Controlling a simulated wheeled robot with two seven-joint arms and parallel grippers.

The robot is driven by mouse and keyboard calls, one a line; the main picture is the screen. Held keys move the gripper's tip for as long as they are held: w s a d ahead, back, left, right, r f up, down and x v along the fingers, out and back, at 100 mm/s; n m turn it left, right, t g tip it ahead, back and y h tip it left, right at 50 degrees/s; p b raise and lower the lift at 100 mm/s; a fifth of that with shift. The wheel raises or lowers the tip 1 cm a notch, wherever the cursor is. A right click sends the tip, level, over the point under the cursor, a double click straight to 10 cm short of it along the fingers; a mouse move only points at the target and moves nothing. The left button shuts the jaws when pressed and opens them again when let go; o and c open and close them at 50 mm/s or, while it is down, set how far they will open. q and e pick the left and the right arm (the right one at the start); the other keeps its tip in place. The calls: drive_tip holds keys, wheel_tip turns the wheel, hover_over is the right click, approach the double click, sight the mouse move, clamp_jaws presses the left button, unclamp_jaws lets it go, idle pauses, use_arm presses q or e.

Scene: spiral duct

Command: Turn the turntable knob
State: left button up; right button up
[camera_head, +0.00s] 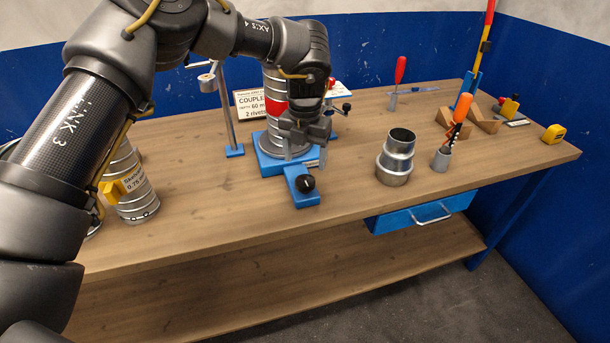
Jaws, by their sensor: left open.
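The turntable (270,163) is a blue base with a round grey plate, standing on the workbench near its middle. Its black knob (305,184) sits on a blue block at the front. A grey spiral duct (273,82) with a red band stands upright on the plate. My left gripper (305,152) hangs in front of the duct, above and behind the knob as seen here, and apart from the knob. It is open, with nothing visible between its fingers. It hides part of the duct. My right gripper is not in view.
A stepped metal coupler (396,158) and a cup with an orange-handled tool (442,158) stand to the right. A stand (230,110) and a sign (249,104) are behind left. The bench front around the knob is clear.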

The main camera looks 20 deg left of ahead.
sight(305, 180)
use_arm(q)
wheel_tip(305, 180, down, 7)
drive_tip(key=shift+p, duration=0.65)
drive_tip(key=c, duration=1)
